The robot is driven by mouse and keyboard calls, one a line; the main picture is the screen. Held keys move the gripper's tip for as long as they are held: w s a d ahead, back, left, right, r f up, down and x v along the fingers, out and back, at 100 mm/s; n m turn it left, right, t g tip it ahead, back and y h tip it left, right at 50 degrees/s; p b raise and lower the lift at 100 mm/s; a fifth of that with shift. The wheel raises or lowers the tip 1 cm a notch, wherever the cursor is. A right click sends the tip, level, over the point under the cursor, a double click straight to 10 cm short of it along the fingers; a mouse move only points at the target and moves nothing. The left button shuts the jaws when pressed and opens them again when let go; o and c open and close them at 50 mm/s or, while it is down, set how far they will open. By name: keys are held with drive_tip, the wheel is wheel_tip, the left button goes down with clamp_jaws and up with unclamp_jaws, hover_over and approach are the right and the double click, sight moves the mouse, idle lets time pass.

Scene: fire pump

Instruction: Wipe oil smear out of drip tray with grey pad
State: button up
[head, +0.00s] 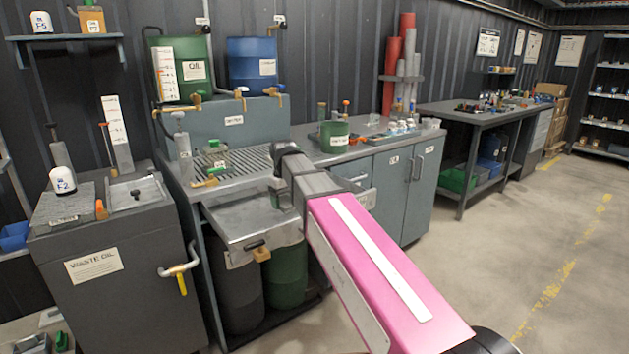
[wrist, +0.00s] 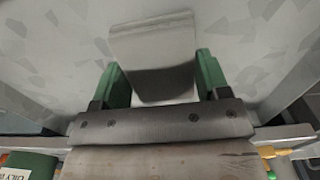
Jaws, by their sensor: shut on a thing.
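The drip tray (head: 232,228) is a grey metal tray pulled out below the slatted bench top, with a handle at its front; my arm covers its right part. In the wrist view its mottled metal surface (wrist: 60,50) fills most of the background. My gripper (wrist: 157,65) has green fingers and is shut on the grey pad (wrist: 152,35), which sticks out past the fingertips over that metal. I cannot tell whether the pad touches it. My gripper is hidden behind my arm in the head view. I can make out no oil smear in either view.
The slatted bench top (head: 258,158) lies just above the tray, with a small oil can (head: 215,153) on it. Dark and green drums (head: 287,275) stand below. The waste oil cabinet (head: 115,270) is at left. Open floor lies to the right.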

wheel_tip(320, 180, up, 2)
drive_tip(key=shift+w+r, duration=0.1)
drive_tip(key=shift+r, duration=0.45)
